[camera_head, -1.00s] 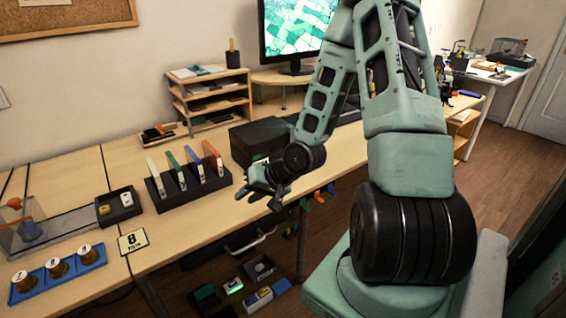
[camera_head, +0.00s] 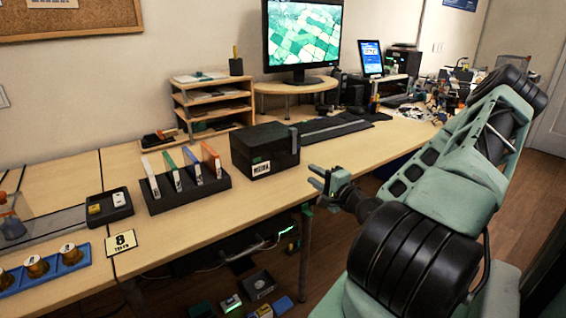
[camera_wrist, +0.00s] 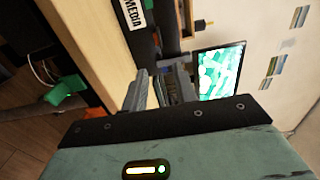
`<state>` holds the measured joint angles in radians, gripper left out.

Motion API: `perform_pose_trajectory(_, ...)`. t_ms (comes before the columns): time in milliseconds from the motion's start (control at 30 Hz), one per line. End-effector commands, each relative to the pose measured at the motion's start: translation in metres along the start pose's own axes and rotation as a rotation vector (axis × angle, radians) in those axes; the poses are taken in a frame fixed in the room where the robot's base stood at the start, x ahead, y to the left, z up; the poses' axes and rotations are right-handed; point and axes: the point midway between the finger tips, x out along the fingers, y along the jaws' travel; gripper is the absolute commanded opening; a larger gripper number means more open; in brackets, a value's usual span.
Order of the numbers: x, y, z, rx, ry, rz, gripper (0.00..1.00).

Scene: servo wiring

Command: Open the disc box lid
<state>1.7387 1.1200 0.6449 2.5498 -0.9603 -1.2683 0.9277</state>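The disc box (camera_head: 262,152) is a black box with a white label reading MEDIA, standing near the front edge of the table. Its lid is shut, with a grey latch-like piece at its right side. In the wrist view, part of the box (camera_wrist: 143,42) and its label show at the top. My gripper (camera_head: 318,181) is in front of the table edge, to the right of the box and apart from it. In the wrist view its two fingers (camera_wrist: 160,92) are spread with nothing between them.
A black rack (camera_head: 188,193) with several coloured cases stands left of the box. A keyboard (camera_head: 335,125) and monitor (camera_head: 303,38) are behind and right. A wooden shelf unit (camera_head: 213,105) stands behind. Table space (camera_head: 350,150) right of the box is bare.

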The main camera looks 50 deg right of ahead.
Motion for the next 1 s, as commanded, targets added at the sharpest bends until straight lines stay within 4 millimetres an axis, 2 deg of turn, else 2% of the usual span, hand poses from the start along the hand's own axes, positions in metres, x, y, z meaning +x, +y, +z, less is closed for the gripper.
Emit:
perform_pose_trajectory(67, 0.009, 0.007, 0.001, -0.004, -0.002, -0.002, 0.28)
perform_pose_trajectory(400, 0.045, 0.006, 0.002, -0.004, -0.004, -0.001, 0.28)
perform_pose_trajectory(800, 0.127, 0.001, 0.003, -0.001, -0.004, -0.001, 0.28)
perform_pose_trajectory(1000, 0.15, 0.001, 0.002, -0.001, -0.002, 0.001, 0.28)
